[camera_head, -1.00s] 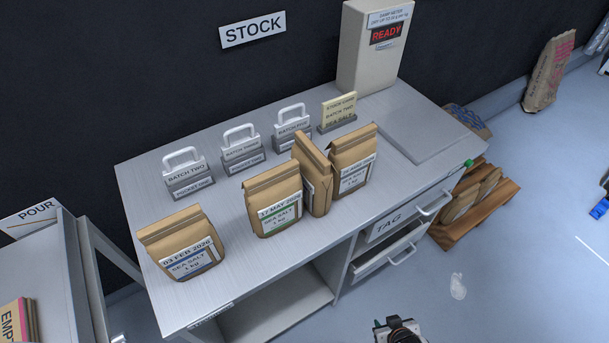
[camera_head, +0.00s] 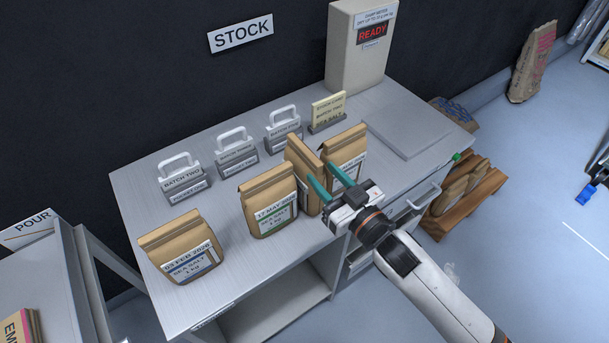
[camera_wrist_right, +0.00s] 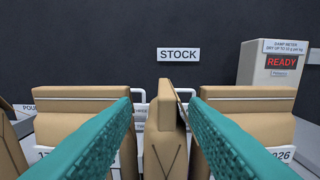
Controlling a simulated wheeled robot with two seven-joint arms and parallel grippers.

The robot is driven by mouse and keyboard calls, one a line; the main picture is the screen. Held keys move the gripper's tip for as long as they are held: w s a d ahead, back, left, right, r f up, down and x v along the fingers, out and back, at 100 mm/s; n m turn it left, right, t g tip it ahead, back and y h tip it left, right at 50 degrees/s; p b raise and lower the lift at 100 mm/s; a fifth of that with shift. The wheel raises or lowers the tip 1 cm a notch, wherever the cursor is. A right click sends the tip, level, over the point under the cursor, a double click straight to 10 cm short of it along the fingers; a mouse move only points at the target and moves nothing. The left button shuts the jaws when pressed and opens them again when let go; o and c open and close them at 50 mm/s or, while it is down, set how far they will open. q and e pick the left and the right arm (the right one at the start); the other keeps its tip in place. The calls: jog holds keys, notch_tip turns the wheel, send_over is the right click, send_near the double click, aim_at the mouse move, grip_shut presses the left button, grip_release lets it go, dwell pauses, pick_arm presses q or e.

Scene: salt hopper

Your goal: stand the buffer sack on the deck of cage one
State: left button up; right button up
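Several brown paper sacks stand on the grey stock table (camera_head: 225,290). One is labelled 03 FEB 2026 (camera_head: 180,245), one 17 MAY (camera_head: 270,200), and one stands behind on the right (camera_head: 347,150). Between the last two, a narrow sack (camera_head: 303,170) is turned edge-on. I cannot tell which is the buffer sack. My right gripper (camera_head: 322,172) is open, its teal fingers at the narrow sack. In the right wrist view this sack (camera_wrist_right: 165,135) stands between the fingers (camera_wrist_right: 163,105), with gaps on both sides. My left gripper and cage one are not recognisable in view.
White-handled batch blocks (camera_head: 183,180) and a yellow card (camera_head: 328,110) stand behind the sacks. A damp meter (camera_head: 358,60) reading READY stands at the back. A pallet with sacks (camera_head: 470,205) and a large sack (camera_head: 532,62) are on the floor at right. Open floor lies there.

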aim_at(308, 152)
jog(key=shift+x, duration=1)
jog(key=x, duration=0.2)
jog(key=p+x, duration=0.1)
jog(key=x, duration=0.1)
jog(key=shift+w+f+p, duration=0.1)
jog(key=shift+w+p, duration=0.2)
jog(key=shift+w, duration=0.15)
jog(key=shift+w+a+f, duration=0.1)
jog(key=shift+w+a, duration=0.1)
jog(key=shift+d, duration=0.1)
grip_shut()
